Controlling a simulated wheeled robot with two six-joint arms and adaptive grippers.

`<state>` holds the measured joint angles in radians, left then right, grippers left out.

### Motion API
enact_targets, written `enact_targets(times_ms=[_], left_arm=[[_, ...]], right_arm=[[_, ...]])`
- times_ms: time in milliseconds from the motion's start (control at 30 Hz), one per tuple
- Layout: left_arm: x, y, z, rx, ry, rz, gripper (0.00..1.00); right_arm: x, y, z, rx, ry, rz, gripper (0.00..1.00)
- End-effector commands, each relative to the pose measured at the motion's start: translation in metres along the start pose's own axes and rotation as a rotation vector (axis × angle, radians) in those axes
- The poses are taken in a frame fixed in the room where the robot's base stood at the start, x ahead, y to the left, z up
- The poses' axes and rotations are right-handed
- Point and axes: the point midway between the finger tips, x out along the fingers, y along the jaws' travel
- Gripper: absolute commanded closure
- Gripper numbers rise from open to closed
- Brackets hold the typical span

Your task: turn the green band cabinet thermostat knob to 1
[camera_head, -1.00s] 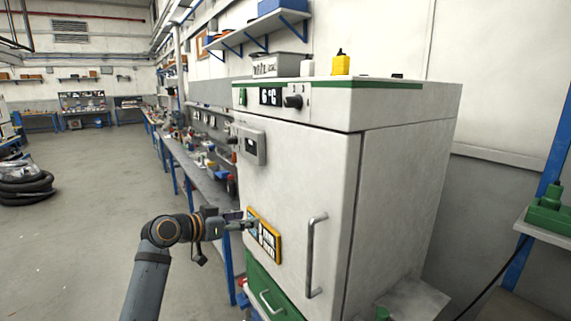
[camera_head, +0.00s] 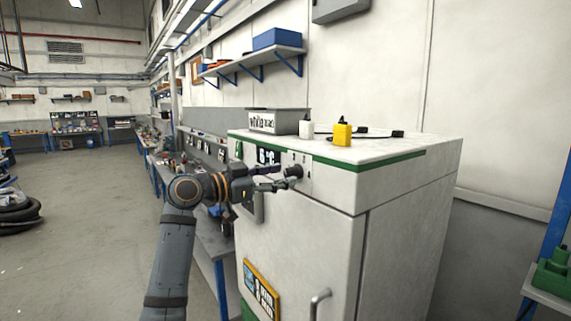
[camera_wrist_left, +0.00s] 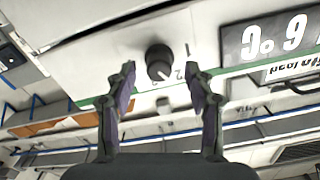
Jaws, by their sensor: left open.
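The cabinet (camera_head: 310,230) is white with a green band (camera_head: 375,163) along its top edge. Its black thermostat knob (camera_head: 293,171) sits on the front panel, right of a display (camera_head: 267,157) reading 6 °C. In the left wrist view the knob (camera_wrist_left: 159,62) shows a white pointer mark, with a "2" and a tick printed beside it. My left gripper (camera_head: 281,177) is open in front of the knob. In the wrist view its fingertips (camera_wrist_left: 162,80) stand on either side of the knob, apart from it. My right gripper is not in view.
A grey labelled bin (camera_head: 278,121), a white bottle (camera_head: 306,127) and a yellow bottle (camera_head: 342,132) stand on the cabinet top. A door handle (camera_head: 319,304) sticks out below. A workbench (camera_head: 205,235) runs behind my left arm.

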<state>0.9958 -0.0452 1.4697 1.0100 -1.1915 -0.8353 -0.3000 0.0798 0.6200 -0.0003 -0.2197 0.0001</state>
Motion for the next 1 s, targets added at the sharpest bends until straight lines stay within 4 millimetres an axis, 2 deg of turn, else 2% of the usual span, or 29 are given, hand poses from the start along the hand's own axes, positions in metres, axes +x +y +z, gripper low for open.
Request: enact_targets(times_ms=[33,200,467,867,1000], left_arm=[[0.008,-0.001,-0.005,-0.004,0.001,0.001,0.46],[0.022,-0.001,-0.001,0.0,0.001,-0.001,0.46],[0.023,-0.001,0.001,0.001,0.0,-0.002,0.46],[0.023,-0.001,0.0,0.0,0.001,-0.002,0.99],[0.023,-0.001,0.0,-0.003,0.001,-0.002,1.0]], right_arm=[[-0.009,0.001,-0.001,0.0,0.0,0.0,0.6],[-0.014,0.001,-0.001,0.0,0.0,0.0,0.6],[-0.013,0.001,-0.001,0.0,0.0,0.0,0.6],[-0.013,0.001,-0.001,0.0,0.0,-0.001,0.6],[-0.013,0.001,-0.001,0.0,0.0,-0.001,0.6]])
